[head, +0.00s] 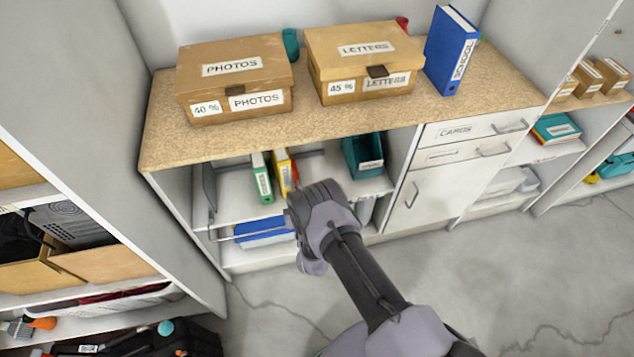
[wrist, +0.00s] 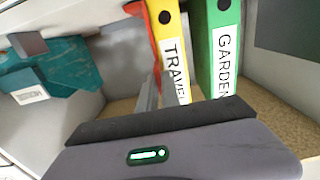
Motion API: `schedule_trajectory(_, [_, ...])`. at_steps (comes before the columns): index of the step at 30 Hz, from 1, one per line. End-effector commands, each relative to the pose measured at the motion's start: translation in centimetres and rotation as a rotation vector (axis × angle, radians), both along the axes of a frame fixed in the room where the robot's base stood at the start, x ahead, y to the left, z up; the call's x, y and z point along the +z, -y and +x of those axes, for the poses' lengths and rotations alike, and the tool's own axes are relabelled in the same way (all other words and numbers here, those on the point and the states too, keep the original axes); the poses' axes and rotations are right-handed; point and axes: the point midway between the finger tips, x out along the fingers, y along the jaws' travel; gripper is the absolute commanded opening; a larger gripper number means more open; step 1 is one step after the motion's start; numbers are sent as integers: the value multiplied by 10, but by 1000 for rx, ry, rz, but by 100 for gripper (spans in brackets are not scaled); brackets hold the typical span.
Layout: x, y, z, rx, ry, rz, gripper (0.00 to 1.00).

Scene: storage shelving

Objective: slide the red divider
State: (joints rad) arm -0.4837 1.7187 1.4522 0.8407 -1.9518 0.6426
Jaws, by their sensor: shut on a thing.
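The red divider (head: 295,168) shows as a thin upright sliver on the shelf under the counter, just right of the yellow binder (head: 283,171). In the wrist view the red divider (wrist: 152,45) is a narrow red strip along the left side of the yellow TRAVEL binder (wrist: 174,60). My gripper (head: 296,196) is at the front of this shelf, at the divider's near edge, and shut on it.
A green GARDEN binder (wrist: 218,50) stands beside the yellow one. A teal box (head: 362,157) sits on the shelf's right, with shelf space between it and the divider. The countertop (head: 220,142) overhangs above. A blue container (head: 262,232) lies below.

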Motion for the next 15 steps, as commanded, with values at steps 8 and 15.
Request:
schedule_trajectory(8, [-1,-46,-14,4,-2,-1,0])
schedule_trajectory(15, [-1,-58,-17,2,-2,-2,0])
